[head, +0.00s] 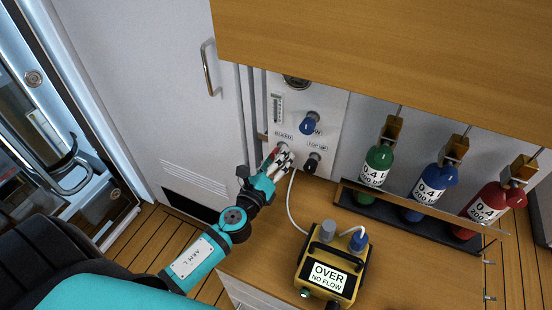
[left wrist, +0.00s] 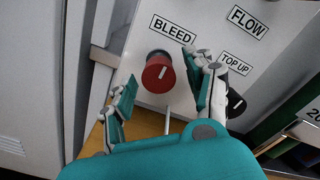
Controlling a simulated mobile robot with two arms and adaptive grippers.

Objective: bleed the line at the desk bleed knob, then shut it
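The red bleed knob (left wrist: 157,76) sits on the white panel (left wrist: 140,40) below the BLEED label (left wrist: 172,29). Its white pointer line shows, slightly tilted from upright in the left wrist view. My left gripper (left wrist: 163,80) is open, with one finger to each side of the knob; I see gaps between both fingers and the knob. In the head view my left gripper (head: 282,161) is at the panel's lower left and largely covers the knob. My right gripper is not in view.
A black TOP UP knob (head: 312,162) is close right of my left gripper, and a blue FLOW knob (head: 309,123) is above. A yellow meter (head: 332,268) reads OVER, NO FLOW. Green (head: 375,170), blue (head: 430,190) and red (head: 484,206) bottles stand at right. The wooden cabinet (head: 390,45) overhangs.

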